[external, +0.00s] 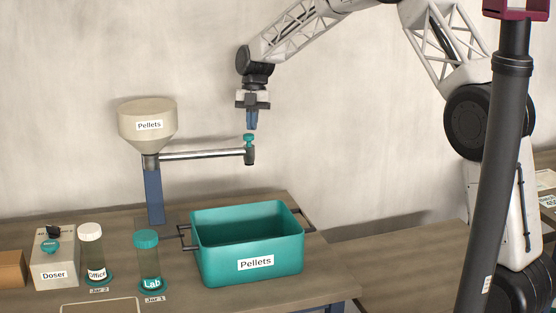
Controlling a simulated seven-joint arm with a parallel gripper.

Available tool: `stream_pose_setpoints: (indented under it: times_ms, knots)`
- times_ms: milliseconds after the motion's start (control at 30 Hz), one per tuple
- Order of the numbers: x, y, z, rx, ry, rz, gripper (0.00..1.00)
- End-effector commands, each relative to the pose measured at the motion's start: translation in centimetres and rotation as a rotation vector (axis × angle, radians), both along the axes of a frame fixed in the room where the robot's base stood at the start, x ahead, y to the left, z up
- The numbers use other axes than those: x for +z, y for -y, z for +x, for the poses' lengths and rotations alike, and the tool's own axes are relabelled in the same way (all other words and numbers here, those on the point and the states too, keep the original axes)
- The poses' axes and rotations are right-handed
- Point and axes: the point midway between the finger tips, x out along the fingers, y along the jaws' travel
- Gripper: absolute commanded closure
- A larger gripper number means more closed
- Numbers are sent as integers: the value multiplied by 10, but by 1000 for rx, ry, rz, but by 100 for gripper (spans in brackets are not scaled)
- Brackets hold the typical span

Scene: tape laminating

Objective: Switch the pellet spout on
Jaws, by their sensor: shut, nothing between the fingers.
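The pellet spout (205,155) is a grey horizontal pipe running right from under the beige hopper (148,122) labelled "Pellets". A small teal knob (249,139) sits on top of the pipe's right end, above a dark downturned outlet (250,158). My gripper (252,128) points down just above the teal knob, its blue fingers shut with nothing between them. Whether the fingertips touch the knob I cannot tell. The teal bin (212,257) labelled "Pellets" stands below the outlet. No pellets are seen falling.
A blue post (154,195) holds up the hopper. A white-lidded jar (92,252), a teal-lidded "Lab" jar (148,258) and a "Doser" box (54,262) stand left of the bin. A dark pole (505,130) blocks part of the right side. The table right of the bin is clear.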

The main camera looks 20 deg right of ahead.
Motion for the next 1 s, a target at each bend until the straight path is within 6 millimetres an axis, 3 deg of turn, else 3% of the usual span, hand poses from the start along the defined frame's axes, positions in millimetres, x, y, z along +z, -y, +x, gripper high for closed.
stream_pose_setpoints:
  times_ms: [200, 1000]
  knots:
    - [-2, -6, -11, 0, 0, 0, 100]
    - [-1, -5, -24, -38, 1, 0, 100]
